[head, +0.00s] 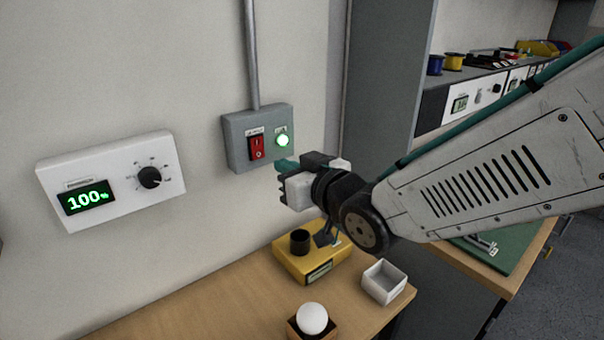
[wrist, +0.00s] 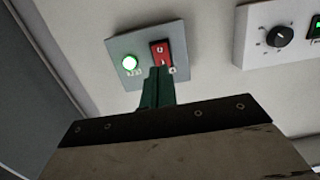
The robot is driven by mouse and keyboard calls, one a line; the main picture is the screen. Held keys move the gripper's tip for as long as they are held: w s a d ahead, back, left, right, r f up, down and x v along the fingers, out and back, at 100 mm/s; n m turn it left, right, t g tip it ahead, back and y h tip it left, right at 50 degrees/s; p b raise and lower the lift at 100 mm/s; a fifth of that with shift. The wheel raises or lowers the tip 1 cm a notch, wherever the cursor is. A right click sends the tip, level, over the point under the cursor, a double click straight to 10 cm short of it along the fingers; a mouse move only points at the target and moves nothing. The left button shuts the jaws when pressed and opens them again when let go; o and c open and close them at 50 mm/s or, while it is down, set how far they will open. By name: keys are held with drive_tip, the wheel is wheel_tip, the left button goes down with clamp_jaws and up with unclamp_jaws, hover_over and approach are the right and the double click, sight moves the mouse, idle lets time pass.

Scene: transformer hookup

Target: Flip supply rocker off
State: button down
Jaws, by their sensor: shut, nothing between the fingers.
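The supply rocker (head: 257,148) is a red switch on a grey wall box (head: 238,130). Beside it a round lamp (head: 283,140) glows green. In the wrist view the red rocker (wrist: 161,54) stands at the right of the box, with the lit green lamp (wrist: 129,63) to its left. My gripper (head: 281,164) is shut and empty, its green fingertips close below and to the right of the rocker in the head view. In the wrist view the fingertips (wrist: 159,72) overlap the rocker's lower end. I cannot tell whether they touch it.
A white wall panel (head: 110,180) with a dial and a green "100%" display hangs at the left. Below, a wooden table (head: 215,305) holds a yellow device (head: 310,262), a white open box (head: 384,282) and a white ball on a dark holder (head: 311,320). A grey conduit (head: 252,60) runs up from the box.

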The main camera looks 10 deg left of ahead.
sight(259, 154)
drive_tip(key=x, duration=0.7)
